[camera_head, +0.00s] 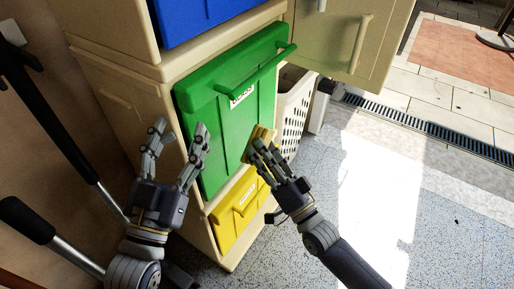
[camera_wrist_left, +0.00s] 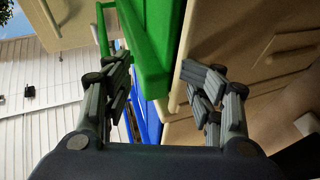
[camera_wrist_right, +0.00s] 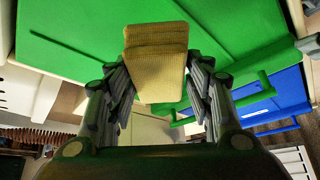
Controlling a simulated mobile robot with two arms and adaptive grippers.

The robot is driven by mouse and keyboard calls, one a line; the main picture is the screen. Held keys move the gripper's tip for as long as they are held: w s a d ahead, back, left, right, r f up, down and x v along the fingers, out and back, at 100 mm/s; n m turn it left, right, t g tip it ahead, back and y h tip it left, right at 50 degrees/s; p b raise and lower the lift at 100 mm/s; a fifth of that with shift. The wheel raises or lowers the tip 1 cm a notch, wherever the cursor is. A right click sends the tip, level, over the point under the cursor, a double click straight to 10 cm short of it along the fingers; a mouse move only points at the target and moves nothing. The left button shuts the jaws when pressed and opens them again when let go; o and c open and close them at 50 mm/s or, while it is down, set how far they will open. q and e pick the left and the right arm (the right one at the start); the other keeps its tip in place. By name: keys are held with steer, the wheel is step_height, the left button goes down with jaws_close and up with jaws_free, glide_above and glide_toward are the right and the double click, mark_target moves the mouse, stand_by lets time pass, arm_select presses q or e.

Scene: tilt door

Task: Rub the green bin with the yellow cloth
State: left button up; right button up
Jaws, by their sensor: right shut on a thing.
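The green bin (camera_head: 230,115) is the tilting front of the middle compartment in the beige cabinet. It also fills the upper part of the right wrist view (camera_wrist_right: 80,50). My right gripper (camera_head: 262,150) is shut on the yellow cloth (camera_head: 260,136), a folded pad held at the bin's lower right side. In the right wrist view the cloth (camera_wrist_right: 157,50) stands between the fingers against the green; whether it touches is hard to tell. My left gripper (camera_head: 180,132) is open and empty, left of the green bin, with its fingers spread near the bin's left edge (camera_wrist_left: 150,50).
A blue bin (camera_head: 200,15) is above the green one and a yellow bin (camera_head: 240,210) below. A beige door (camera_head: 350,40) stands open at the upper right. A white basket (camera_head: 292,110) is beside the cabinet. Dark handles lean at the left. The floor at the right is clear.

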arm_select(q)
steer(key=shift+w+d+f+g, duration=0.1)
steer(key=shift+w+f+g, duration=0.1)
steer(key=shift+f, duration=0.4)
steer(key=shift+w+f+g, duration=0.15)
steer(key=shift+f+g, duration=0.05)
steer(key=shift+f, duration=0.4)
steer(key=shift+r, duration=0.2)
arm_select(e)
steer(key=d, duration=0.2)
steer(key=s+d+f, duration=0.1)
steer(key=shift+d+p, duration=0.1)
steer(key=shift+p, duration=0.3)
steer(key=shift+d, duration=0.1)
arm_select(q)
step_height(320, 180, down, 6)
steer(key=w+g+y, duration=0.1)
steer(key=g, duration=0.2)
steer(key=shift+w+d+f, duration=0.15)
steer(key=shift+w+f, duration=0.05)
steer(key=shift+w, duration=0.05)
arm_select(e)
steer(key=shift+r, duration=0.1)
